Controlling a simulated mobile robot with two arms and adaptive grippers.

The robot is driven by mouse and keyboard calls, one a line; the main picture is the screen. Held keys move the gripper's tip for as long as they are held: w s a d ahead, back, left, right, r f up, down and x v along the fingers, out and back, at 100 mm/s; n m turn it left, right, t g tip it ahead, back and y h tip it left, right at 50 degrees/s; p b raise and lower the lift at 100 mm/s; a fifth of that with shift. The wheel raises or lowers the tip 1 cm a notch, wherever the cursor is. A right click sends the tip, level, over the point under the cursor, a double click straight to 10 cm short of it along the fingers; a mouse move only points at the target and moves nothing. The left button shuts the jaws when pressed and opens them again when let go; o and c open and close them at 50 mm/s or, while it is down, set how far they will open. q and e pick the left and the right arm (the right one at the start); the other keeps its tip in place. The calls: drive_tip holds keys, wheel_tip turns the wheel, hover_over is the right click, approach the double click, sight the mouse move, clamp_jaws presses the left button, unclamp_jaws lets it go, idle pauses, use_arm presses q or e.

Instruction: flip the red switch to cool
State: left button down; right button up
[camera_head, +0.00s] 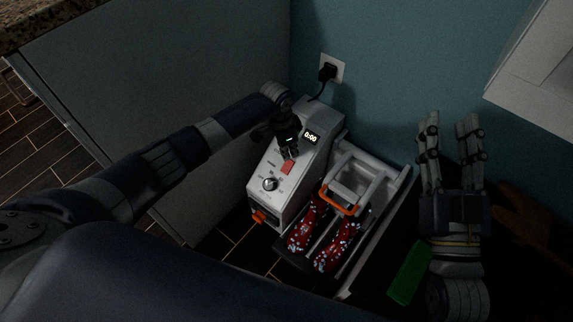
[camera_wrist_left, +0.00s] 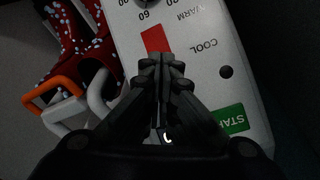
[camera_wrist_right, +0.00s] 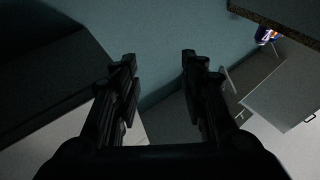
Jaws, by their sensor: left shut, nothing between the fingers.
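The red switch (camera_head: 287,168) is on the sloped panel of a white appliance (camera_head: 257,205) with a lit display. The switch also shows in the left wrist view (camera_wrist_left: 155,38), between the printed words WARM and COOL. My left gripper (camera_head: 290,155) is over the panel with its fingertips together and nothing between them. In the left wrist view the fingertips (camera_wrist_left: 163,60) are right beside the switch, on its COOL side; I cannot tell whether they touch it. My right gripper (camera_head: 448,120) is open and empty at the right, away from the appliance.
Red boots with white spots (camera_head: 337,247) stand in the rack beside the panel, near a white and orange handle (camera_head: 340,208). A black plug (camera_head: 327,72) sits in the wall outlet. A green item (camera_head: 408,273) lies below my right gripper. A white cabinet (camera_head: 535,70) hangs upper right.

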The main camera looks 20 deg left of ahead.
sight(289, 162)
use_arm(q)
drive_tip(key=shift+r, duration=0.3)
drive_tip(key=shift+r+p, duration=0.25)
drive_tip(key=shift+p, duration=0.3)
drive_tip(key=shift+r+p, duration=0.25)
drive_tip(key=shift+p, duration=0.05)
drive_tip(key=shift+r+p, duration=0.25)
drive_tip(key=shift+p, duration=0.05)
drive_tip(key=shift+r+p, duration=0.55)
drive_tip(key=shift+p, duration=0.05)
drive_tip(key=shift+r+p, duration=0.45)
drive_tip(key=shift+p, duration=0.05)
use_arm(e)
drive_tip(key=s+d+f+g+h, duration=0.2)
drive_tip(key=f+g, duration=0.4)
drive_tip(key=f, duration=0.4)
drive_tip(key=s+d+f+g+h, duration=0.1)
drive_tip(key=s+f+g, duration=0.3)
drive_tip(key=f, duration=0.6)
drive_tip(key=shift+s+d+m+g+h, duration=0.35)
drive_tip(key=shift+d+g, duration=0.4)
drive_tip(key=shift+g, duration=0.45)
drive_tip(key=shift+w, duration=0.1)
